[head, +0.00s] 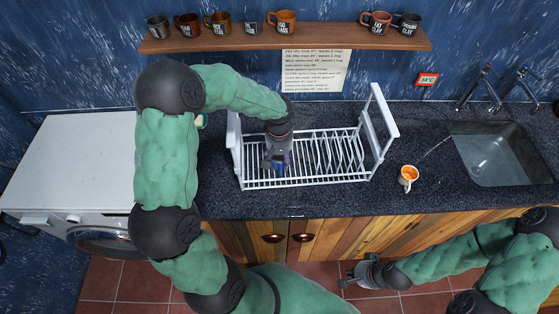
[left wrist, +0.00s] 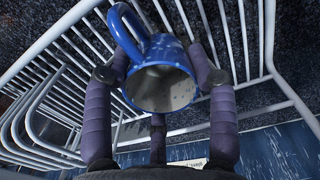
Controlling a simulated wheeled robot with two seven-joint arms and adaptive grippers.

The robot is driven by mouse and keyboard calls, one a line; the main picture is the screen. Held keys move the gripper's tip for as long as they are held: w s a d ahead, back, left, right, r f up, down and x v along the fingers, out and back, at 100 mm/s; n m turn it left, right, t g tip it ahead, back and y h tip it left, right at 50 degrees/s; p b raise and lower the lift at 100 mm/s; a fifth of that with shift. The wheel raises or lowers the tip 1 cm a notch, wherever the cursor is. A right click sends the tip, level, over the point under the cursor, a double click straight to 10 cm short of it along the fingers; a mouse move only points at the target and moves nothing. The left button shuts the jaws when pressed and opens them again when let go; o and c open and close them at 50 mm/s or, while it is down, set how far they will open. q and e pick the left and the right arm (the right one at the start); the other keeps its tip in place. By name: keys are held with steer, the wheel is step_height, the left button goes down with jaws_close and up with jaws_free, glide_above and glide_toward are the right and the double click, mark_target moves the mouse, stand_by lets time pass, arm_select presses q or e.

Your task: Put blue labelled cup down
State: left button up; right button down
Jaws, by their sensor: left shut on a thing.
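A blue speckled cup (left wrist: 137,50) with a handle is between the fingers of my left gripper (left wrist: 160,85) in the left wrist view. My left gripper is shut on it, and its open mouth faces the camera. In the head view my left gripper (head: 277,158) is over the left part of the white dish rack (head: 330,181), and only a bit of blue shows there. I cannot tell whether the cup touches the rack. No label shows on it. My right gripper (head: 359,274) is low in front of the cabinet, away from the rack.
An orange cup (head: 408,174) stands on the dark counter (head: 440,200) right of the rack. A sink (head: 500,155) is at the far right. A wall shelf (head: 330,38) holds several cups. A white washing machine (head: 75,160) stands at the left.

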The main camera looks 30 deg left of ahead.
arm_select(q)
steer(key=shift+f, duration=0.65)
steer(key=shift+f, duration=0.1)
steer(key=o, duration=1.3)
steer(key=shift+c, duration=0.2)
steer(key=shift+r, duration=0.5)
step_height(320, 180, up, 11)
steer(key=p, duration=0.2)
steer(key=shift+r, duration=0.15)
